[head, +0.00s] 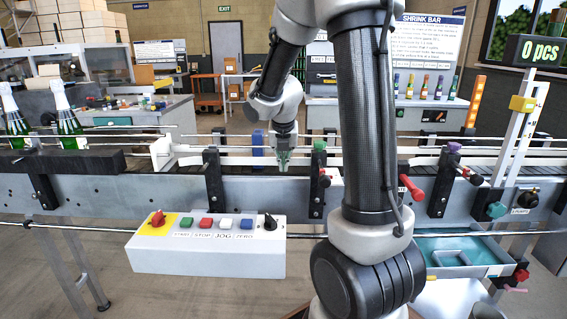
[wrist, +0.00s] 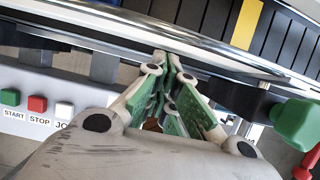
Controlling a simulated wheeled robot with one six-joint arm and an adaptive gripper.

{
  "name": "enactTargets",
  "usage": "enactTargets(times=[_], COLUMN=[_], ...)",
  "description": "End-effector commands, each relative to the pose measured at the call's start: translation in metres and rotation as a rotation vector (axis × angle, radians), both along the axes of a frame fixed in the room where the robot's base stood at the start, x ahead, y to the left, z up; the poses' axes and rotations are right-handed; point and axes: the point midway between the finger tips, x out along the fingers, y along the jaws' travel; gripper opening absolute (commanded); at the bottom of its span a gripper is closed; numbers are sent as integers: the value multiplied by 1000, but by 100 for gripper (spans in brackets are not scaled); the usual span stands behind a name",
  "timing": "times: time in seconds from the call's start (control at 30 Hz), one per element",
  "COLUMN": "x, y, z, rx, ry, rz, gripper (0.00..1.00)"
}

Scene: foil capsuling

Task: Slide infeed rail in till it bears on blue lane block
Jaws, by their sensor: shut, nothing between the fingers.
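The blue lane block (head: 258,144) stands upright at the conveyor, just left of my gripper in the head view. My gripper (head: 284,163) points down beside the conveyor's near guide rail. In the wrist view my gripper's green-padded fingers (wrist: 170,60) converge at their tips, shut with nothing between them. A shiny metal rail (wrist: 215,57), seemingly the infeed rail, runs diagonally just beyond the fingertips. I cannot tell whether the tips touch it. The blue block does not show in the wrist view, so any gap between rail and block is unclear.
Black clamp posts (head: 213,175) stand along the conveyor's front, with a green knob (wrist: 297,122) close to the right of my gripper. A control box (head: 208,245) sticks out below. Bottles (head: 68,125) stand at the left. My arm hides part of the conveyor.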

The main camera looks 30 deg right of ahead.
Motion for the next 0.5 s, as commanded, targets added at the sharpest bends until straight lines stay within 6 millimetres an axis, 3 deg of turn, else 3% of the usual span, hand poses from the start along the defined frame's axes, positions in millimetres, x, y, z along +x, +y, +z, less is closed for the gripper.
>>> enactTargets(times=[0.3,0.5], x=[2,21], y=[-1,-15], z=[0,0], rx=[0,0], ry=[0,0], rz=[-1,-3], gripper=[0,0])
